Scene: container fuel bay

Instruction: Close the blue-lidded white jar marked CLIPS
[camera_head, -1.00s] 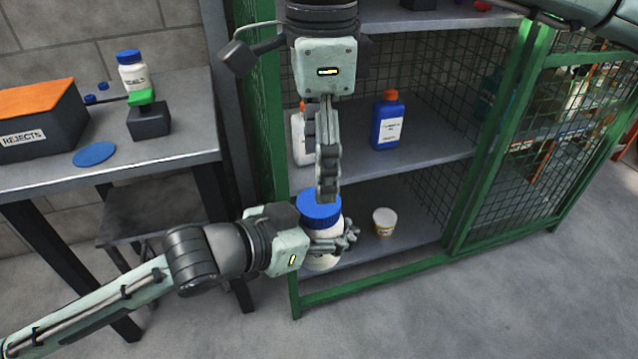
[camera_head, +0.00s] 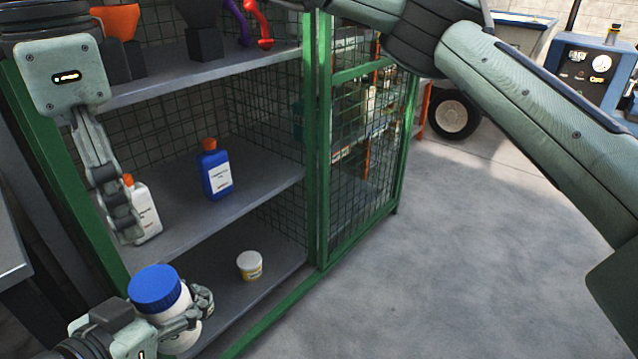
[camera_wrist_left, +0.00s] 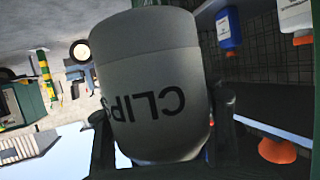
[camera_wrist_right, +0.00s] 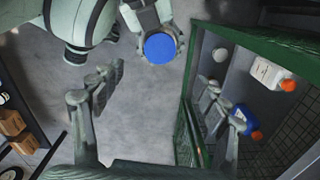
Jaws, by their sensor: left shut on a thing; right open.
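The white jar (camera_head: 184,330) has its blue lid (camera_head: 155,288) on top; I cannot tell whether it is screwed tight. My left gripper (camera_head: 188,312) is shut around the jar's body and holds it, slightly tilted, in front of the green cage shelf. In the left wrist view the jar (camera_wrist_left: 155,85) fills the middle, with CLIPS upside down. My right gripper (camera_head: 118,215) is open and empty, pointing down above and slightly left of the lid. In the right wrist view the lid (camera_wrist_right: 160,46) shows beyond and between its open fingers (camera_wrist_right: 158,100).
The green-framed cage (camera_head: 312,150) stands behind the jar. A blue bottle (camera_head: 215,172) and a white bottle (camera_head: 146,212) stand on its middle shelf; a small white tub (camera_head: 250,266) is on the lower one. Clear floor (camera_head: 430,260) lies to the right.

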